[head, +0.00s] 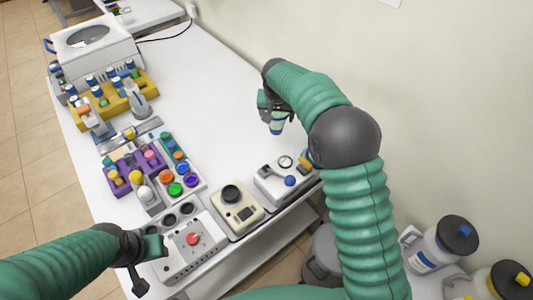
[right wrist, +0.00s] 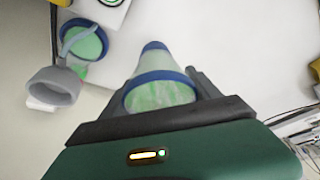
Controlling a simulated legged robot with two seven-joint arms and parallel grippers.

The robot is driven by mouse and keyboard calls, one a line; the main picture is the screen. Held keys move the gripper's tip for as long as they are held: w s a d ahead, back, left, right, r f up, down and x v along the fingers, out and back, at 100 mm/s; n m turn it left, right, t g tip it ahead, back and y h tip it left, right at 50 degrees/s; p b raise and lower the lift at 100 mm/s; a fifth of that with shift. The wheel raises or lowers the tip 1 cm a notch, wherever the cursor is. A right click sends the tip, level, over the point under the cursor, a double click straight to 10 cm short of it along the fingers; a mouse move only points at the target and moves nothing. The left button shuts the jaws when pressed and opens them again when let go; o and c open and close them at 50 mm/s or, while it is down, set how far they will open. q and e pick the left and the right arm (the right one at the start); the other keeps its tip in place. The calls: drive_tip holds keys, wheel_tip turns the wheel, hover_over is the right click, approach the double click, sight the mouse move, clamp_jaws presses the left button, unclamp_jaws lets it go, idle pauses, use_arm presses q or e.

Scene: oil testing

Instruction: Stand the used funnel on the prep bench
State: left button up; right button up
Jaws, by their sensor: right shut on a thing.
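My right gripper (head: 273,115) is over the right part of the white bench and shut on the used funnel (head: 277,125). In the right wrist view the funnel (right wrist: 160,93) sits between the two dark fingers, its wide blue-rimmed mouth towards the camera, pale green inside, narrowing away to a blue band. I cannot tell whether its far end touches the bench. My left gripper (head: 148,262) is by the front edge, near the white unit with a red knob; its jaw opening is unclear. The white bench (head: 215,95) is the long table along the wall.
A yellow rack (head: 112,98), a purple rack (head: 135,172) and a white centrifuge-like machine (head: 92,42) fill the left side. A beige device (head: 236,208) and a white instrument (head: 285,182) stand at the front. The bench's middle and back are clear. Jugs (head: 440,243) stand at lower right.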

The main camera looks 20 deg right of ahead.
drive_tip(key=a+f, duration=0.1)
drive_tip(key=f, duration=0.3)
drive_tip(key=w+f, duration=0.1)
drive_tip(key=f, duration=0.3)
drive_tip(key=w+a+f, duration=0.1)
drive_tip(key=f, duration=0.3)
drive_tip(key=shift+w+a, duration=0.1)
drive_tip(key=shift+a, duration=0.25)
drive_tip(key=o, duration=1.4)
drive_tip(key=v, duration=1.2)
drive_tip(key=s+n, duration=0.1)
drive_tip(key=s, duration=0.4)
drive_tip(key=s+d+f+n, duration=0.1)
drive_tip(key=s, duration=0.5)
drive_tip(key=s+f+y, duration=0.1)
drive_tip(key=s, duration=0.5)
drive_tip(key=shift+s+d+f+n+g, duration=0.15)
drive_tip(key=shift+d+f+n+g, duration=0.05)
drive_tip(key=shift+d+n+g, duration=0.2)
drive_tip(key=shift+n+g+y, duration=0.3)
drive_tip(key=shift+n, duration=0.6)
drive_tip(key=s+f, duration=0.1)
drive_tip(key=s, duration=0.3)
drive_tip(key=s+f, duration=0.1)
drive_tip(key=s, duration=0.3)
drive_tip(key=s+f, duration=0.1)
drive_tip(key=s, duration=0.3)
drive_tip(key=shift+s, duration=0.4)
